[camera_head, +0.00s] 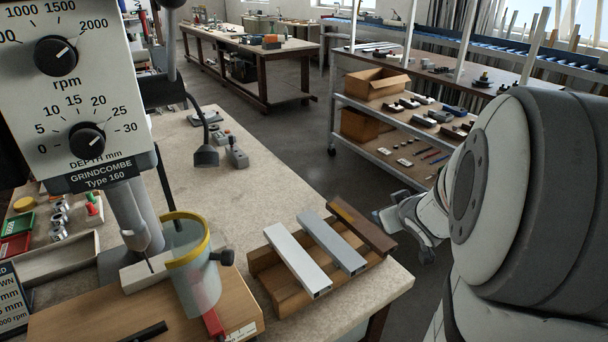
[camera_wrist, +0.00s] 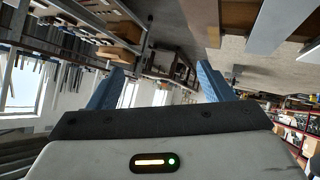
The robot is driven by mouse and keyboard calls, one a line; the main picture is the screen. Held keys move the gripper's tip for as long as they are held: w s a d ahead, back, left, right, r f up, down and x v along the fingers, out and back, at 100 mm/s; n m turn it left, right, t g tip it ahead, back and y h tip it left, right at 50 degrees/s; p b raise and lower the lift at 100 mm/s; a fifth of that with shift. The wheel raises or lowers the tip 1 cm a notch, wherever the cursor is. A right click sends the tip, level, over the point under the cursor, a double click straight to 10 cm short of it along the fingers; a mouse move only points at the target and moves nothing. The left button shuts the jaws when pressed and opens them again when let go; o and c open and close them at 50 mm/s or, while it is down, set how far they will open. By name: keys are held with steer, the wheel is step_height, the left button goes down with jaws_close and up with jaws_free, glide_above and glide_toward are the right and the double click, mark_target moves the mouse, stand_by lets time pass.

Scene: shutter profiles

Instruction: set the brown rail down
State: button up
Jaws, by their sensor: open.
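The brown rail (camera_head: 362,226) lies at the right end of a wooden rack (camera_head: 262,276) on the bench in the head view. It is beside a grey rail (camera_head: 332,243) and a white rail (camera_head: 297,259), roughly parallel to them. My gripper (camera_head: 402,232) is just right of the brown rail, past the bench edge, and apart from it. In the wrist view my gripper (camera_wrist: 160,78) has its two blue fingers spread wide with nothing between them. Parts of the rails show at the top right of that view. The underside of the brown rail is hidden.
The drilling machine (camera_head: 75,95) with a yellow-rimmed guard (camera_head: 187,236) stands left of the rack. A grey block with a knob (camera_head: 236,157) is farther back on the bench (camera_head: 270,190). A shelf trolley (camera_head: 345,103) stands behind my gripper, across open floor.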

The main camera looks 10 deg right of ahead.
mark_target(372, 232)
steer(key=f+y, duration=0.1)
steer(key=f, duration=0.1)
steer(key=d+f+y+b, duration=0.1)
steer(key=f+n+t+y, duration=0.1)
steer(key=f, duration=0.1)
steer(key=shift+w+d+f, duration=0.2)
steer(key=shift+d+f, duration=0.1)
steer(key=shift+d, duration=0.05)
steer(key=w+a+f+y, duration=0.1)
steer(key=f, duration=0.1)
steer(key=w+a+f+n+y, duration=0.1)
steer(key=w+f, duration=0.1)
steer(key=w+a+f+y+b, duration=0.1)
steer(key=f+y, duration=0.1)
steer(key=shift+w+a+f+t, duration=0.1)
steer(key=shift+w+a+t, duration=0.05)
steer(key=shift+a+t, duration=0.2)
steer(key=shift+d, duration=0.1)
steer(key=shift+c, duration=0.3)
steer(key=c, duration=1)
steer(key=shift+c, duration=0.6)
